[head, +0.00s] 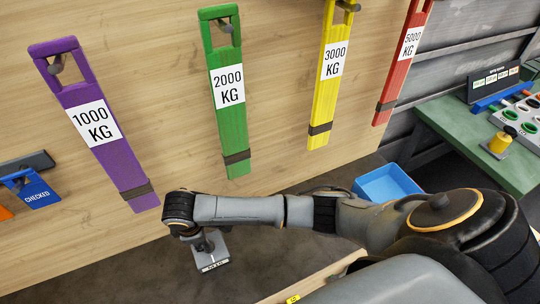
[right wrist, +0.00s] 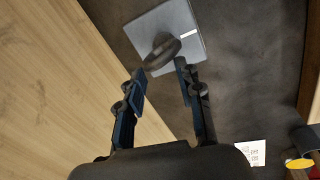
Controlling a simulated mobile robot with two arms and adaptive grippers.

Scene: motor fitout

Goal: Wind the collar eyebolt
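A dark eyebolt ring (right wrist: 162,54) stands on a grey square block (right wrist: 188,22) in the right wrist view. The block also shows in the head view (head: 212,256), with a small label on its near face. My right gripper (right wrist: 162,75) is open, its two fingers pointing at the ring, which sits at or just beyond the fingertips. I cannot tell whether the fingers touch it. In the head view the right gripper (head: 204,245) is mostly hidden by its own wrist, over the block. My left gripper is not in view.
A wooden panel holds hanging slings: purple (head: 93,125), green (head: 228,110), yellow (head: 330,75) and red (head: 403,65). A blue "CHECKED" tag (head: 35,190) hangs at left. A blue bin (head: 388,184) and green bench (head: 460,130) are at right. Dark floor surrounds the block.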

